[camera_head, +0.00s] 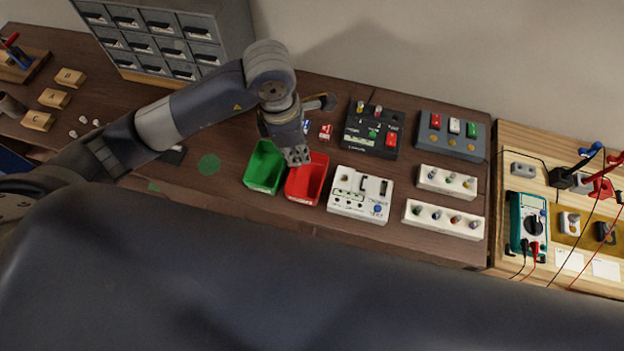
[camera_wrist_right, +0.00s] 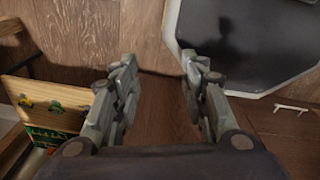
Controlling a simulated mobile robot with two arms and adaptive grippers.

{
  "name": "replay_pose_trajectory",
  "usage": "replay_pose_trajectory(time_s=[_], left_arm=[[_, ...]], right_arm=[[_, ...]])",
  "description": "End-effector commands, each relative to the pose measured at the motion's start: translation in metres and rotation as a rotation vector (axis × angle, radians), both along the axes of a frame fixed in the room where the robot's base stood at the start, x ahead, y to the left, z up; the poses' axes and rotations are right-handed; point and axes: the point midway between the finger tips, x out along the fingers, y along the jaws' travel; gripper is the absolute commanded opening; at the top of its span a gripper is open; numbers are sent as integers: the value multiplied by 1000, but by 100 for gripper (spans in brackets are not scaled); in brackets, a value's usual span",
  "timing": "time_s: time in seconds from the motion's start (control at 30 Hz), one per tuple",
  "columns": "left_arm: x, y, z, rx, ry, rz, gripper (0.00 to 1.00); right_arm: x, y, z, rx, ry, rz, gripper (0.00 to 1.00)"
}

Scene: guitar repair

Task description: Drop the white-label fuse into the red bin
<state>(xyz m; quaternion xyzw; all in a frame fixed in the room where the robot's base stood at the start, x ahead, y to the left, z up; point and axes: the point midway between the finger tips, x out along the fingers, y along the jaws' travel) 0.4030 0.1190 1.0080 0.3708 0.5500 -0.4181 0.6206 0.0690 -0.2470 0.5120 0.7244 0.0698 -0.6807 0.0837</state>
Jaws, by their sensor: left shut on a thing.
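My left gripper (camera_head: 297,156) is over the red bin (camera_head: 306,186), at its far left corner, pointing down. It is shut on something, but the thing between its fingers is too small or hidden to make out. The red bin stands on the dark wooden bench, right beside a green bin (camera_head: 264,168). I cannot pick out the white-label fuse in the head view. My right gripper (camera_wrist_right: 158,92) shows only in the right wrist view. Its two fingers are wide apart with nothing between them.
A white device (camera_head: 360,195) stands right of the red bin. Behind it are a black box (camera_head: 371,131) and a grey box (camera_head: 450,135) with coloured parts. A small red-and-white item (camera_head: 325,132) lies behind the red bin. A drawer cabinet (camera_head: 160,38) stands at the back left.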

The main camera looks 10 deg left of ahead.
Motion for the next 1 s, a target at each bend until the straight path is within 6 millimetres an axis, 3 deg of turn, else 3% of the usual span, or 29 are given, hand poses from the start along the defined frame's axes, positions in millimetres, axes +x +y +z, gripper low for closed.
replay_pose_trajectory(time_s=[0.1, 0.27, 0.47, 0.77, 0.8, 0.87, 1.0], left_arm=[[0, 0, -15, -1, 2, -1, 0], [-1, -1, -35, -2, 1, 0, 0], [0, 0, -51, -1, 0, -1, 0], [0, 0, -52, -1, -1, -2, 0], [0, 0, -52, -1, 0, -2, 18], [0, 0, -52, -1, 0, -2, 31], [0, 0, -52, -1, 0, -2, 32]], right_arm=[[22, 16, -8, 21, -33, -3, 40], [37, 25, -18, 33, -57, -3, 40], [27, 17, -27, 22, -40, -1, 40], [9, 8, -28, 10, -13, 1, 40], [9, 8, -28, 10, -14, 0, 40], [10, 8, -28, 11, -15, 0, 40], [14, 8, -28, 11, -22, -1, 40]])
